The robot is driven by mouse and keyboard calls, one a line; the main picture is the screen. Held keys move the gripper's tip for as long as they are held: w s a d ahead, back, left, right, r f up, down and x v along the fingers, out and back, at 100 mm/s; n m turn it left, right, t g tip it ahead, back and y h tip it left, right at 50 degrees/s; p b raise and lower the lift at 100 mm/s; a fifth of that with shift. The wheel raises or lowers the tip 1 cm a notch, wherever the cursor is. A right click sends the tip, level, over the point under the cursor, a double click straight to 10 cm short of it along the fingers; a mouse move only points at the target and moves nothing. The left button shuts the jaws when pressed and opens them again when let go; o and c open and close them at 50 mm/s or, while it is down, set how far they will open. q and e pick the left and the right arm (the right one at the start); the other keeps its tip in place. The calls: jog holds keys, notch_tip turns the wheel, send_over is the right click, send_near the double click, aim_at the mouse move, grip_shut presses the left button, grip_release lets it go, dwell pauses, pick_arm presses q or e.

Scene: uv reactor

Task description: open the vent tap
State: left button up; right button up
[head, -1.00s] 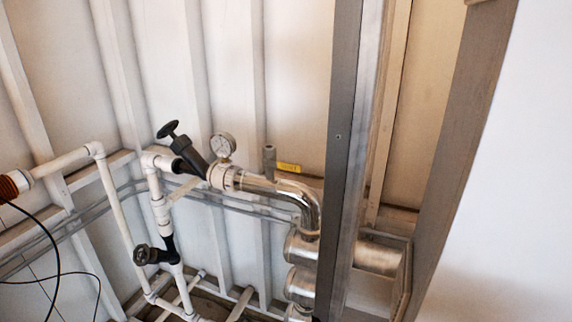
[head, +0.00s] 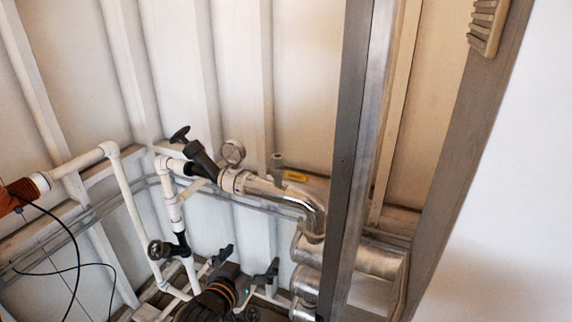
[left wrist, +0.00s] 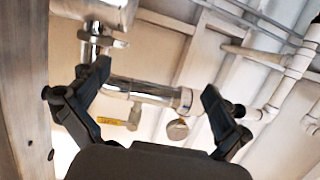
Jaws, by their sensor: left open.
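The vent tap shows as a short grey upright stub (head: 277,160) with a yellow labelled lever (head: 296,176), behind the shiny steel pipe. The lever lies sideways, pointing right in the head view. In the left wrist view the yellow lever (left wrist: 115,121) and the grey stub (left wrist: 135,117) appear between the fingers, beyond them. My left gripper (head: 246,260) is in the lower middle of the head view, below the tap and apart from it. Its fingers are spread and empty, as the left wrist view (left wrist: 156,78) also shows. My right gripper is not in view.
A round gauge (head: 232,151) and a black-handled valve (head: 196,152) stand left of the tap. The steel pipe (head: 312,205) bends down in front of it. A grey upright post (head: 352,150) stands to the right. White pipes (head: 128,205) run at the left.

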aim_at(288, 172)
pick_arm(q)
jog(key=s+d+r+m+t+h+p, duration=0.1)
jog(key=s+r, duration=0.1)
jog(key=r, duration=0.6)
jog(key=s+d+r+t+h, duration=0.1)
jog(key=s+d+r, duration=0.1)
jog(key=r, duration=0.7)
jog(key=p+x, duration=0.1)
jog(key=x, duration=0.6)
jog(key=p+x, duration=0.2)
jog(key=x, duration=0.5)
jog(key=shift+w+a+r, duration=0.1)
jog(key=shift+a+r, duration=0.05)
jog(key=shift+a, duration=0.1)
jog(key=shift+c, duration=0.2)
jog(key=c, duration=1.4)
jog(key=shift+a, duration=0.1)
